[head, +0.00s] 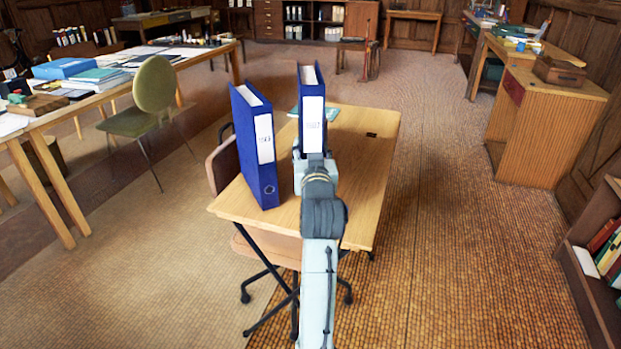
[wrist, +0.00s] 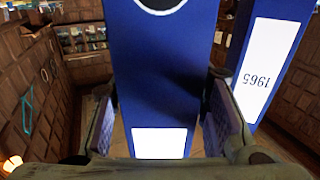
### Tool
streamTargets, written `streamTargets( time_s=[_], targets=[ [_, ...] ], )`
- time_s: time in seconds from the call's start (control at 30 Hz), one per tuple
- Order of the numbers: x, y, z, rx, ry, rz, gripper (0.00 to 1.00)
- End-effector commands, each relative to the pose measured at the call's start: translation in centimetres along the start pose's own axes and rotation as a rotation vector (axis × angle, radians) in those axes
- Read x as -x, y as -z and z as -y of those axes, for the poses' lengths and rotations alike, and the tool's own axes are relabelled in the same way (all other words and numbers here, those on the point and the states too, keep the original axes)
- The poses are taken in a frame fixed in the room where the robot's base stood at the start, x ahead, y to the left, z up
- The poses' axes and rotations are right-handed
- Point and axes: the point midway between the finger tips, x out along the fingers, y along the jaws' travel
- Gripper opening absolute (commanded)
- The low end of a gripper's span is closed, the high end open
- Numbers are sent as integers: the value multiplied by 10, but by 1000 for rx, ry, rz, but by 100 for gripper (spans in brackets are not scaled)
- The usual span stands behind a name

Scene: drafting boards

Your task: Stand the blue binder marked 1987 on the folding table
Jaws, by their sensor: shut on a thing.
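A blue binder (head: 312,122) with a white spine label stands upright in my gripper (head: 315,160), over the folding table (head: 365,180). Its label is too small to read in the head view. In the wrist view the held binder (wrist: 155,60) fills the middle, between both pads of my gripper (wrist: 160,105). My gripper hides its lower end in the head view, so I cannot tell whether it touches the tabletop. A second blue binder (head: 252,150) stands at the table's left side, slightly apart. Its label reads 1965 in the wrist view (wrist: 262,75).
A teal flat thing (head: 333,114) lies at the table's back, partly behind the held binder. The table's right part is mostly clear, with a small dark item (head: 371,135). A chair (head: 222,165) is tucked against the left side. A wooden desk (head: 545,125) stands to the right.

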Motion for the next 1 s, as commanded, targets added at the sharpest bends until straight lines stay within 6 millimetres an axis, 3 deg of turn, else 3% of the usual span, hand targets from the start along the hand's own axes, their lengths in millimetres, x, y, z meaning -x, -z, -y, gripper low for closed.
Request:
streamTargets(
  time_s=[0.5,0.9,0.93,1.0],
  targets=[
    [1,-57,1,0,1,-6,0],
    [1,-62,0,0,1,-8,0],
    [0,-65,0,0,1,-2,42],
    [0,-64,0,0,1,-2,46]
  ],
)
